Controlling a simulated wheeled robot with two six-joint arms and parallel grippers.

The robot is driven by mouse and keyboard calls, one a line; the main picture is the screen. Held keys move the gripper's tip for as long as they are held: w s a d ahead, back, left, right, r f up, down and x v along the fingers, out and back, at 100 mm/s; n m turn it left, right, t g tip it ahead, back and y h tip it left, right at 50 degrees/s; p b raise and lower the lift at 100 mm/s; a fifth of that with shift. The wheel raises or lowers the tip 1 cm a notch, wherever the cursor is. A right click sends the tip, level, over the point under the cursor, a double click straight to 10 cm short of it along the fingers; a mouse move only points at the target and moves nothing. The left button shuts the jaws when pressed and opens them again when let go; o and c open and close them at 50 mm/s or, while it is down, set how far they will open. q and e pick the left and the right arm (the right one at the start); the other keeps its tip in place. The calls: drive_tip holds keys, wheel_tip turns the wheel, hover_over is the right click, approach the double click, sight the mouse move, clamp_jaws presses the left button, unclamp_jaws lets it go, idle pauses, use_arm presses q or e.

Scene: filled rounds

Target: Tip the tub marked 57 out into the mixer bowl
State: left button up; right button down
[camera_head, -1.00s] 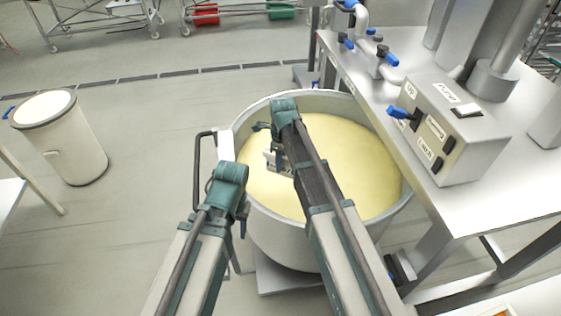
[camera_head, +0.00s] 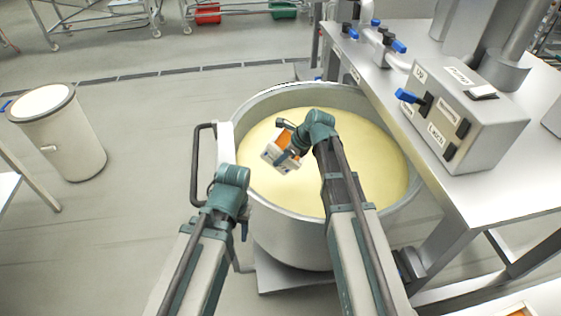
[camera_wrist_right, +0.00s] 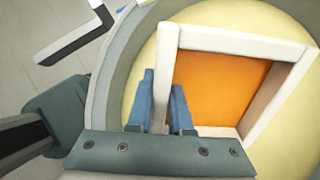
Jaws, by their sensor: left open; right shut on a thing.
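A small white square tub (camera_head: 272,156) with orange inside is over the mixer bowl (camera_head: 262,212), which holds pale yellow contents. It looks tilted in the head view. My right gripper (camera_head: 291,153) is shut on one wall of the tub. In the right wrist view the blue fingers (camera_wrist_right: 163,100) straddle that wall, and the tub's open top (camera_wrist_right: 240,42) and orange inside show. No number is readable. I see no orange on the yellow surface. My left gripper (camera_head: 243,228) is open and empty beside the bowl's left side, its fingers mostly hidden.
A steel table (camera_head: 440,190) with a control box (camera_head: 462,115) stands close to the bowl's right. A dark handle (camera_head: 196,165) rises at the bowl's left. A white bin (camera_head: 62,135) stands further left, with clear floor between.

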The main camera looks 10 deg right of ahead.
drive_tip(key=t+y+b, duration=0.1)
drive_tip(key=b, duration=0.1)
drive_tip(key=y+b, duration=0.1)
drive_tip(key=b, duration=0.1)
drive_tip(key=t+y+b, duration=0.1)
drive_tip(key=y+b, duration=0.1)
drive_tip(key=shift+s+d+f+t, duration=0.25)
drive_tip(key=shift+d+f+t, duration=0.05)
drive_tip(key=shift+d, duration=0.1)
drive_tip(key=t+y+b, duration=0.1)
drive_tip(key=b, duration=0.2)
drive_tip(key=d+t+y+b, duration=0.1)
drive_tip(key=y+b, duration=0.1)
drive_tip(key=b, duration=0.1)
drive_tip(key=shift+s+f+b, duration=0.15)
drive_tip(key=shift+s+b, duration=0.2)
drive_tip(key=shift+b, duration=0.05)
drive_tip(key=shift+s+d+y+b, duration=0.1)
drive_tip(key=shift+d+y+b, duration=0.1)
drive_tip(key=shift+y+b, duration=0.3)
drive_tip(key=shift+r, duration=0.25)
idle(4.2)
